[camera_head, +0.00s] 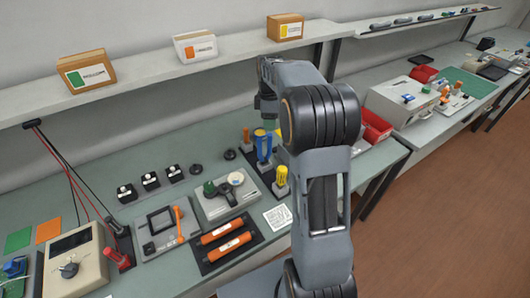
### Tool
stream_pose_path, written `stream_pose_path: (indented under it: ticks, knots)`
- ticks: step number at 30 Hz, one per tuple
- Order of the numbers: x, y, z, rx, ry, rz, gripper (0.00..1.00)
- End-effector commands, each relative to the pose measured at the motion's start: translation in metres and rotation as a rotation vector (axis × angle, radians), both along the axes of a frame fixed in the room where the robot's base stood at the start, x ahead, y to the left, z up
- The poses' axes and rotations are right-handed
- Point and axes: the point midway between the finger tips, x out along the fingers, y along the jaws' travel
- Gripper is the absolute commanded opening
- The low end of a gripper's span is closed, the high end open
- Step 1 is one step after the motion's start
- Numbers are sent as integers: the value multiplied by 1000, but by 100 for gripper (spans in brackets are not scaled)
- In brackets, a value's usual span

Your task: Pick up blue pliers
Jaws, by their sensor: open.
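The blue pliers (264,147) stand upright, handles up, on the grey-green bench to the left of my arm. My gripper (267,112) is above the pliers, pointing down. It is small and partly shadowed in this view, with its fingers hard to make out. It is open and holds nothing that I can see. I cannot tell exactly how wide the gap to the pliers' handles is.
A yellow-handled tool (281,179) and an orange-handled tool (246,138) stand close to the pliers. A grey device (226,196) and orange cartridges (222,240) lie nearer. A shelf (150,82) with boxes runs above the bench. Red bins (376,127) are to the right.

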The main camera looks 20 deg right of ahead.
Motion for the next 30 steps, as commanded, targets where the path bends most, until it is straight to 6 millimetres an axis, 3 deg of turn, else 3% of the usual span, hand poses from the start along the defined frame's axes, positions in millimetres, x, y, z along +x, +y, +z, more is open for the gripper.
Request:
stream_pose_path:
  ticks: [6, 14, 24, 30]
  knots:
    - [0, 1, -32, 1, 2, -1, 50]
    - [-1, 1, -46, 0, 1, -1, 50]
    - [-1, 1, -87, 1, 2, -1, 50]
    - [-1, 1, -94, -1, -2, -1, 50]
